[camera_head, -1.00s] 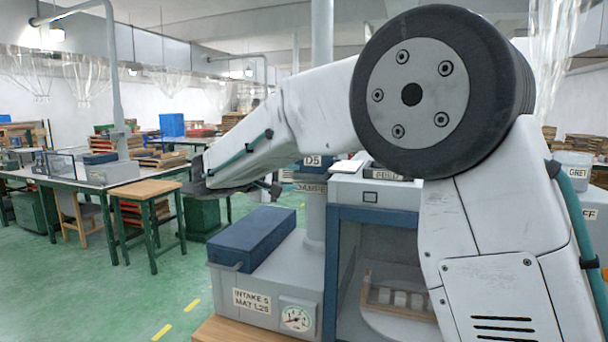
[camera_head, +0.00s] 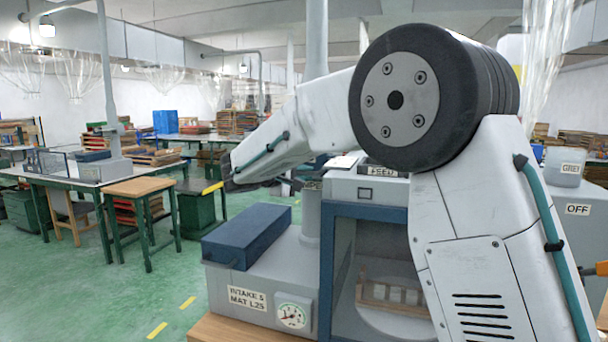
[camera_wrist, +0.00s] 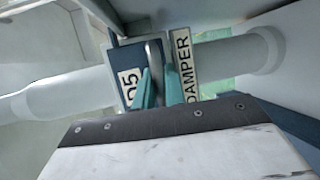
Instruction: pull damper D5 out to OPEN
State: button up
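Damper D5 shows in the wrist view as a dark blue housing (camera_wrist: 124,60) on a pale grey duct, with a "D5" label (camera_wrist: 130,88) and a "DAMPER" label (camera_wrist: 184,62). A grey metal handle (camera_wrist: 154,52) stands out from it. My gripper's teal fingers (camera_wrist: 158,86) lie one on each side of this handle, close together, and the handle fills nearly all of the gap. Their exact contact is partly hidden. In the head view my forearm and wrist cover the damper, and the fingers cannot be made out there.
The blue-framed booth (camera_head: 328,250) stands right of the duct. The intake unit (camera_head: 222,279) with a blue box (camera_head: 246,235) on top and a gauge (camera_head: 292,316) stands below my wrist. A wooden-topped stool (camera_head: 140,187) and open green floor lie to the left.

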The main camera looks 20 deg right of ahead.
grip_shut()
jog(key=s+a, duration=0.5)
jog(key=s, duration=0.1)
jog(key=shift+s, duration=0.35)
jog(key=shift+f, duration=0.1)
jog(key=o, duration=0.6)
grip_release()
jog(key=shift+s+a, duration=0.1)
jog(key=v, duration=0.7)
jog(key=shift+s+a+r, duration=0.2)
jog(key=shift+s+a, duration=0.05)
jog(key=shift+a, duration=0.05)
